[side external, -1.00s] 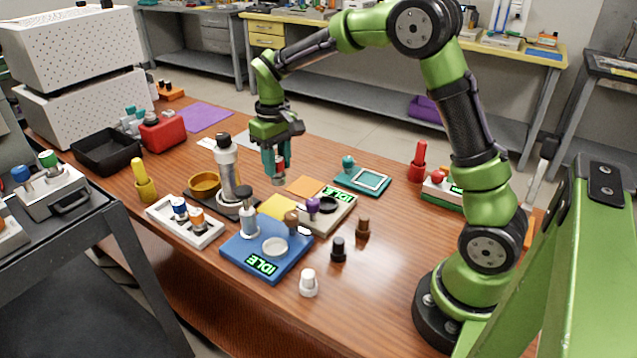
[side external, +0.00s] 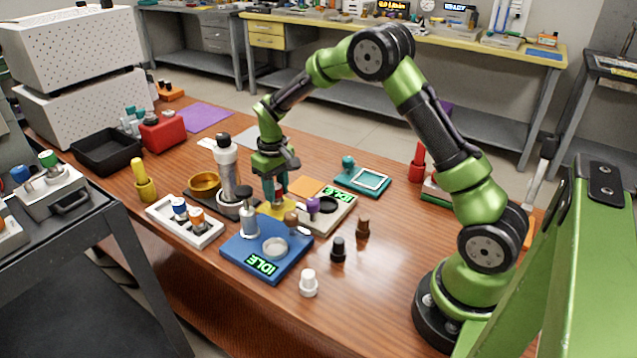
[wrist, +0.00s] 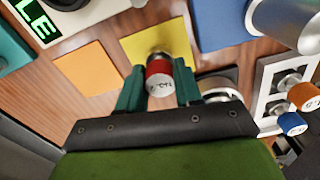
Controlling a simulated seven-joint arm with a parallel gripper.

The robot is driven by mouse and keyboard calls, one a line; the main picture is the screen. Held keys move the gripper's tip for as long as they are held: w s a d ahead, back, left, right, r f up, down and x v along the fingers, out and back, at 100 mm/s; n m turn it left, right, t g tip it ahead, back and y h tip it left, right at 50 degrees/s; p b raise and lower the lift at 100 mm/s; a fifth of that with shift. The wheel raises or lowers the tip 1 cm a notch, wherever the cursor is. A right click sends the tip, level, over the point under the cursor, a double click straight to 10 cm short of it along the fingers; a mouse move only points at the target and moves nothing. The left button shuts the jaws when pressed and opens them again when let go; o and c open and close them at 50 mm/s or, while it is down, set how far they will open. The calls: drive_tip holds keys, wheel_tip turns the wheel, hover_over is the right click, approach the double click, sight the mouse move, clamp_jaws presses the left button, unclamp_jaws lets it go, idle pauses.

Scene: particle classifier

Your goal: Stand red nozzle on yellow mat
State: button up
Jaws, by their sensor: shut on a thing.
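The red nozzle (wrist: 159,74) is between the two fingers of my gripper (wrist: 160,88) in the wrist view. Its marked round end faces the camera, and its metal tip points down toward the yellow mat (wrist: 140,46). The nozzle appears over the mat's near edge in that view. In the side view my gripper (side external: 275,195) is low over the yellow mat (side external: 288,209), pointing straight down, and the fingers hide most of the nozzle. I cannot tell whether the tip touches the mat.
An orange mat (wrist: 85,68) lies beside the yellow one. A blue IDLE station (side external: 240,250) and a white IDLE station (side external: 338,212) stand close by. A white rack (side external: 178,226) stands farther left.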

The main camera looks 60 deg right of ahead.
sight(276, 187)
drive_tip(key=shift+f, duration=0.15)
drive_tip(key=o, duration=1.1)
drive_tip(key=s+a+r+t, duration=0.1)
drive_tip(key=s+a+r, duration=0.15)
drive_tip(key=r, duration=0.65)
drive_tip(key=s+a+r+t, duration=0.1)
drive_tip(key=s+r, duration=0.2)
drive_tip(key=r, duration=0.7)
drive_tip(key=s+a+r+m+t+y, duration=0.1)
drive_tip(key=s+a+t, duration=0.1)
drive_tip(key=s, duration=0.7)
drive_tip(key=s+a+r+m+t+y, duration=0.1)
drive_tip(key=s+a+t, duration=0.2)
drive_tip(key=s, duration=0.6)
drive_tip(key=shift+s+a, duration=0.2)
drive_tip(key=shift+a, duration=0.45)
